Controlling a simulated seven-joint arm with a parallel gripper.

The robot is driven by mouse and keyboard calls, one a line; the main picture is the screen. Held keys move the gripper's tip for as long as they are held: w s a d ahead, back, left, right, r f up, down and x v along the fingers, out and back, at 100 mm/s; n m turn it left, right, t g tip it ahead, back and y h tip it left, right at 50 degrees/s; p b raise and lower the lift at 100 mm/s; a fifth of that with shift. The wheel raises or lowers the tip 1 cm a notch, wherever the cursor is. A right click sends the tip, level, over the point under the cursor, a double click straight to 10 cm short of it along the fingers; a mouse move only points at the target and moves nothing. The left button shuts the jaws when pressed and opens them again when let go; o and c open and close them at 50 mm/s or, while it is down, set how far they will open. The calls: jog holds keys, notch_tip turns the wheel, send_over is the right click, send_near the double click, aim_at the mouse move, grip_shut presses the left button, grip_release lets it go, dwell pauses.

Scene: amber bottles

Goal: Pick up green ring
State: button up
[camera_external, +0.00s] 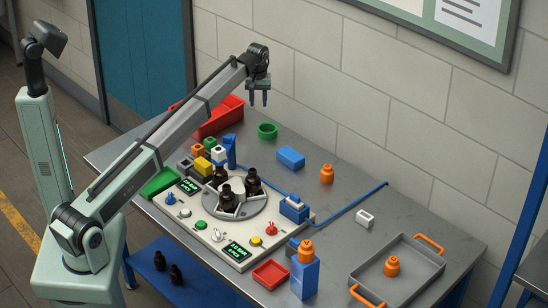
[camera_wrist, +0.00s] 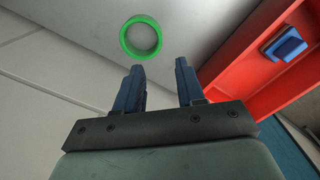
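The green ring (camera_external: 267,131) lies flat on the grey table near the wall, right of the red bin. The wrist view shows the green ring (camera_wrist: 141,37) whole, beyond my fingertips and a little to the left of the gap between them. My gripper (camera_external: 258,104) hangs above the table near the ring, fingers pointing down. In the wrist view my gripper (camera_wrist: 160,68) has its two dark blue fingers apart with nothing between them. Nothing hides the ring in either view.
A red bin (camera_external: 222,118) stands left of the ring; in the wrist view this bin (camera_wrist: 245,97) holds a blue piece (camera_wrist: 285,45). A blue block (camera_external: 291,157) and an orange bottle (camera_external: 327,174) lie to the right. A round carousel (camera_external: 238,211) with dark bottles stands in front.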

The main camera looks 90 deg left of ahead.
send_over(259, 128)
jog(key=f, duration=0.7)
jog(key=shift+a+f, duration=0.3)
jog(key=shift+a, duration=0.05)
jog(key=shift+d+f, duration=0.15)
jog(key=shift+f, duration=1.15)
jog(key=shift+d+f, duration=0.15)
jog(key=shift+f, duration=1.1)
grip_shut()
